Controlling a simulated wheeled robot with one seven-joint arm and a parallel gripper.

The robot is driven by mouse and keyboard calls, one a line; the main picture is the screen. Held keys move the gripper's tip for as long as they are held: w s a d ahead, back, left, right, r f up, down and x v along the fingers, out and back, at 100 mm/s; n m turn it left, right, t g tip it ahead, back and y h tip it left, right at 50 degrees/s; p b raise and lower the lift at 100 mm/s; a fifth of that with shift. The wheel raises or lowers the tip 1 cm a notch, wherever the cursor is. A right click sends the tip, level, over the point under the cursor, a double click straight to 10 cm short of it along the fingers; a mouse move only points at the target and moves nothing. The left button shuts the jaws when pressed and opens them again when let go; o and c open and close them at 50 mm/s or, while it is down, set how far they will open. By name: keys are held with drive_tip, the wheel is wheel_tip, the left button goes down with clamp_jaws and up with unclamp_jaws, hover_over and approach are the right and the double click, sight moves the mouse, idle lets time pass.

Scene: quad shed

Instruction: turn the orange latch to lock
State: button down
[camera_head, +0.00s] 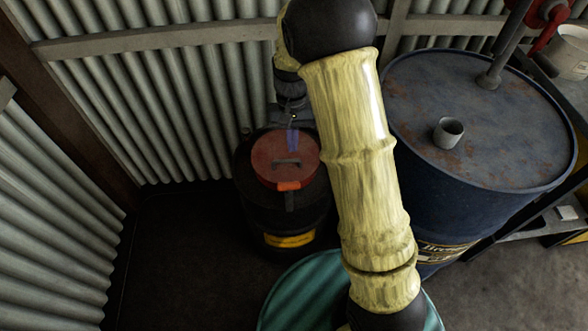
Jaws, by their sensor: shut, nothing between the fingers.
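A dark round container (262,210) with a yellow label stands on the floor by the corrugated wall. It has a red round lid (268,160) with a dark slot in the middle. The orange latch (289,186) sits at the lid's front edge, above a dark strip on the container's side. My gripper (293,145) is shut and empty, pointing down over the back part of the lid, behind the latch in the picture. Whether its fingertips touch the lid I cannot tell. My arm hides the area right of the container.
A large blue drum (478,130) stands close on the right, with a small metal cup (448,132) and a pipe with a red fitting on top. A teal round object (300,292) is in front, partly behind my arm. Dark floor (175,255) is clear at left.

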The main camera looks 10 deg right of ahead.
sight(289, 187)
drive_tip(key=shift+f, duration=0.15)
drive_tip(key=b+x, duration=0.1)
drive_tip(key=x, duration=0.8)
drive_tip(key=shift+f, duration=0.1)
drive_tip(key=shift+s+d+f, duration=0.1)
drive_tip(key=shift+d+f, duration=0.15)
drive_tip(key=shift+f, duration=0.05)
drive_tip(key=shift+a, duration=0.3)
drive_tip(key=shift+d, duration=0.1)
drive_tip(key=shift+s+d+m+p, duration=0.1)
drive_tip(key=shift+d+m+p, duration=0.1)
drive_tip(key=shift+m+p, duration=0.3)
